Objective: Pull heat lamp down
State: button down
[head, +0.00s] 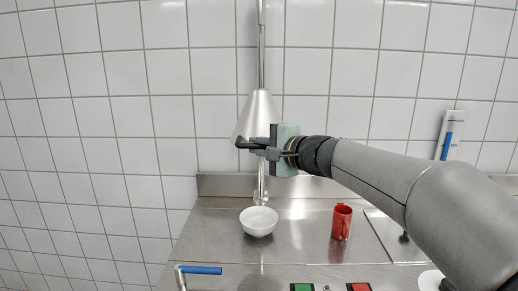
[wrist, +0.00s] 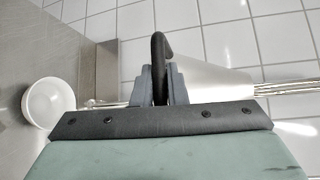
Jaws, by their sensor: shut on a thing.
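The heat lamp has a pale metal cone shade (head: 257,108) on a vertical pole against the tiled wall. In the wrist view the shade (wrist: 205,78) lies on its side behind the fingers. My gripper (head: 260,146) is at the lower front of the shade, well above the counter. In the wrist view its grey fingers (wrist: 162,88) are shut on the lamp's black hooked handle (wrist: 158,50), which sticks out past them. The gripper hides part of the shade's lower rim.
A white bowl (head: 259,223) stands on the steel counter (head: 205,228) below the lamp, with a red mug (head: 341,222) to its right. A blue lever (head: 201,270) and green (head: 301,287) and red (head: 359,287) panels are at the front edge. A white wall unit (head: 450,134) hangs right.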

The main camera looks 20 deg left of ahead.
jog(key=shift+f, duration=0.45)
jog(key=c, duration=1.6)
grip_release()
jog(key=shift+o, duration=0.7)
jog(key=shift+r, duration=0.15)
jog(key=shift+d, duration=0.15)
jog(key=b+v, duration=0.2)
jog(key=v, duration=1.5)
jog(key=shift+r, duration=0.15)
jog(key=shift+s+d, duration=0.1)
jog(key=s+d+f+n+g+h+p, duration=0.25)
jog(key=s+f+h, duration=0.2)
jog(key=f, duration=0.45)
jog(key=s+d+f+n+g+h+p, duration=0.1)
jog(key=s+d+f+g+h+p, duration=0.15)
jog(key=s+d+f, duration=0.4)
jog(key=s+d+f+n+g+h+p, duration=0.2)
jog(key=s+d+f+n+h, duration=0.2)
jog(key=s+d+f+h, duration=0.3)
jog(key=s+d+f, duration=0.2)
jog(key=s+f, duration=0.1)
jog(key=f, duration=0.2)
jog(key=shift+s+f+g, duration=0.2)
jog(key=shift+s+g, duration=0.1)
jog(key=shift+s, duration=0.05)
